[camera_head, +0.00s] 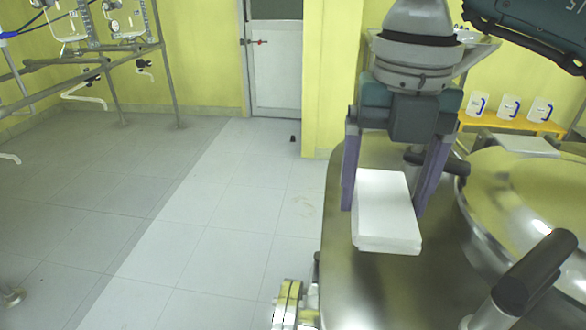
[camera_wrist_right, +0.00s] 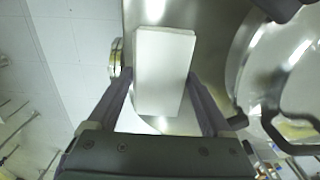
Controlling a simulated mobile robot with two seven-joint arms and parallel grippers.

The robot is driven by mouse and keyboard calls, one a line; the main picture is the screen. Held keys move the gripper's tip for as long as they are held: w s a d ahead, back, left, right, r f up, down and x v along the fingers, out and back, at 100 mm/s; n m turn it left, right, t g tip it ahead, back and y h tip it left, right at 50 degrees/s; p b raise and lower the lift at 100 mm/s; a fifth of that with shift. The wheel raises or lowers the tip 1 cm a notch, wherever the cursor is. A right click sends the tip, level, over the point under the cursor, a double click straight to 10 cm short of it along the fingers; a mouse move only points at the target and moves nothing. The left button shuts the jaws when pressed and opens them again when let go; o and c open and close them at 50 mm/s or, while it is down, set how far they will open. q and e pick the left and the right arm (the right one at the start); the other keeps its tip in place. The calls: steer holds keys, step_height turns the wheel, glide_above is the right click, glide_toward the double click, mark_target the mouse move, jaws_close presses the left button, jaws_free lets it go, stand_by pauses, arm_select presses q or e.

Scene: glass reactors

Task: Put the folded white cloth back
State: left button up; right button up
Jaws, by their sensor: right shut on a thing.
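The folded white cloth (camera_head: 386,215) is a flat white block between the two purple fingers of my right gripper (camera_head: 384,195). My right gripper is shut on it, with a finger along each long side. The cloth is over the metal top of a steel vessel (camera_head: 345,275); I cannot tell whether it touches the metal. In the right wrist view the cloth (camera_wrist_right: 163,65) lies between the fingers (camera_wrist_right: 162,85), its far end beyond the fingertips. My left gripper is not in view.
A round steel lid (camera_head: 530,215) with a black handle (camera_head: 535,270) stands to the right of the cloth. Several white jugs (camera_head: 508,107) stand on a yellow shelf (camera_head: 512,122) behind. Pipe racks (camera_head: 90,60) stand at the left.

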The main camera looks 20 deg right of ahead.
step_height(320, 180, down, 5)
steer(key=shift+f+b, duration=0.2)
steer(key=shift+b, duration=0.2)
steer(key=shift+f, duration=0.15)
steer(key=shift+f, duration=0.25)
steer(key=o, duration=1.1)
steer(key=shift+r, duration=0.1)
steer(key=shift+r, duration=0.1)
